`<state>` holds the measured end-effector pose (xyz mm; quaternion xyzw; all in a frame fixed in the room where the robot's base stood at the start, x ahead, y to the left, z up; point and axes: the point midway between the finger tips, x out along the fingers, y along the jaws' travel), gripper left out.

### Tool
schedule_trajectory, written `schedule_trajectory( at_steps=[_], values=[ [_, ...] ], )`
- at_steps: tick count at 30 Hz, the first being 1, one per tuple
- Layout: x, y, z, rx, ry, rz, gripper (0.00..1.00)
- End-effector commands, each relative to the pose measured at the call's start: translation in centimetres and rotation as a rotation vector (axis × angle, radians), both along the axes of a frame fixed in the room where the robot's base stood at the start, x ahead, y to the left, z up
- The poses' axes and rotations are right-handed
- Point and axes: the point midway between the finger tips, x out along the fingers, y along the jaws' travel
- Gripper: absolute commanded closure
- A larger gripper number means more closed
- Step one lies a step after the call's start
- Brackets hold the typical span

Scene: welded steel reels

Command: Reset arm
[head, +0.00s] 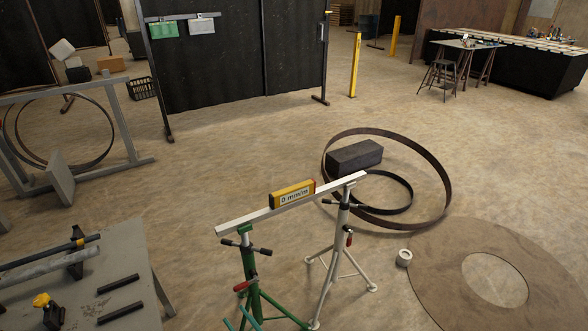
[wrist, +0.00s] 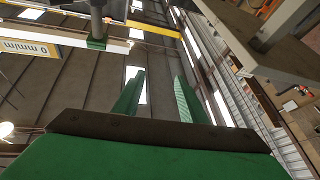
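My gripper (wrist: 160,96) shows in the wrist view as two green fingers standing apart. The gap between them holds nothing, with the far wall and windows behind it. In the head view, a yellow level (head: 293,194) reading 0 mm/m rests on a pale straight bar (head: 240,220). The bar lies across a green stand (head: 250,275) and a white stand (head: 338,240). Part of the level also shows at the upper left of the wrist view (wrist: 28,48), well apart from the fingers.
A grey table (head: 130,250) with bars and a tube stands at the lower left. Steel rings (head: 440,180) and a dark block (head: 354,157) lie behind the stands. A flat brown ring (head: 450,265) lies at the right. The floor beyond is mostly clear.

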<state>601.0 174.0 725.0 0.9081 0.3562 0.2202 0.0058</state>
Motion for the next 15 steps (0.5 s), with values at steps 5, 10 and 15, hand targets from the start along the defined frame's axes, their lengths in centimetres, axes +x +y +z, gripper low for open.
schedule_trajectory(
  at_steps=[5, 10, 15],
  values=[
    [-4.5, -0.2, 0.5, 0.06, 0.036, -0.141, 0.62],
    [-8.8, -1.6, 1.1, 0.095, 0.091, -0.273, 0.62],
    [-13.5, -3.6, 1.9, 0.114, 0.16, -0.391, 0.62]
  ],
)
